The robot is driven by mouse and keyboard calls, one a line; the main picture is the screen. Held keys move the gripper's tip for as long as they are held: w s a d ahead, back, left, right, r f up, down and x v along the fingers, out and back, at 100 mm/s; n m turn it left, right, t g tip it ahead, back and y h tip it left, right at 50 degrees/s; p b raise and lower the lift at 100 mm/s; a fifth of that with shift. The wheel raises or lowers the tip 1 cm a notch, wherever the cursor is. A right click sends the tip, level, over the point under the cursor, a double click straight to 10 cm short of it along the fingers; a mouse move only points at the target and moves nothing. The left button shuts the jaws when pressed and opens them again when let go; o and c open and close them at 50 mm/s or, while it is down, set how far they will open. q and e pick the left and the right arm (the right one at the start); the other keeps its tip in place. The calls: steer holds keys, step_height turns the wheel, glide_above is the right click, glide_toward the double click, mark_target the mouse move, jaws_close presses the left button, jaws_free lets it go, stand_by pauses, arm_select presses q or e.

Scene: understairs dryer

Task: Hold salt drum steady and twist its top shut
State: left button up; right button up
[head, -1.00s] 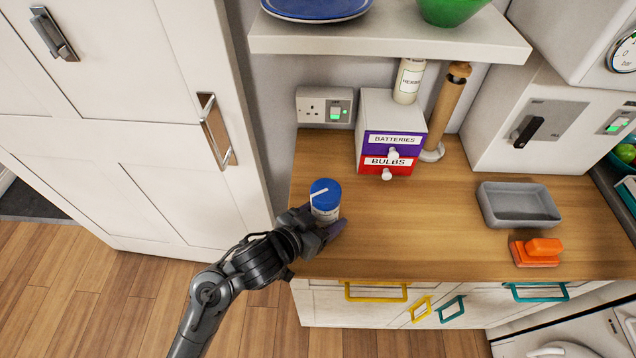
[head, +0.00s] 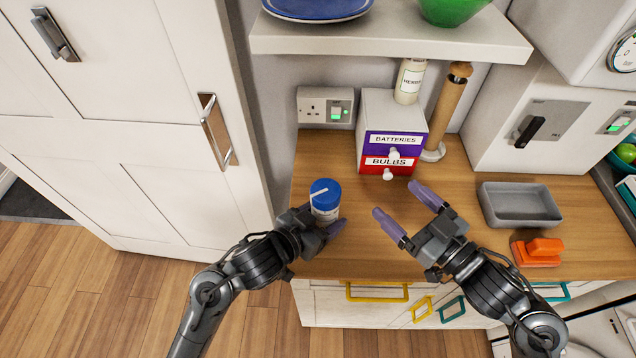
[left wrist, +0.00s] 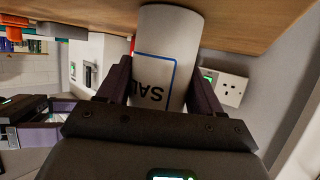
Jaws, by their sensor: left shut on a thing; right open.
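The salt drum (head: 325,208) stands upright on the wooden worktop near its left end. It is white with a blue top (head: 325,192) that carries a white stripe. My left gripper (head: 326,226) is shut on the drum's lower body, and its fingers hide part of it. In the left wrist view the drum (left wrist: 165,60) shows upside down between the two fingers, with part of its label readable. My right gripper (head: 408,212) is open and empty above the worktop, to the right of the drum and apart from it.
A small drawer unit (head: 392,140) marked batteries and bulbs stands behind. A grey tray (head: 518,205) and an orange block-like object (head: 537,252) lie to the right. A shelf (head: 390,38) overhangs the back. A tall cabinet (head: 130,130) borders the left side.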

mark_target(315, 183)
steer(key=s+a+n+g+y, duration=0.1)
steer(key=s+a+g+y, duration=0.15)
steer(key=a, duration=0.45)
steer(key=shift+t, duration=0.25)
steer(key=x, duration=1.1)
steer(key=shift+s+a, duration=0.2)
steer(key=shift+a, duration=0.1)
steer(key=shift+f, duration=0.1)
steer(key=c, duration=1)
steer(key=shift+n+y, duration=0.25)
steer(key=shift+n, duration=0.05)
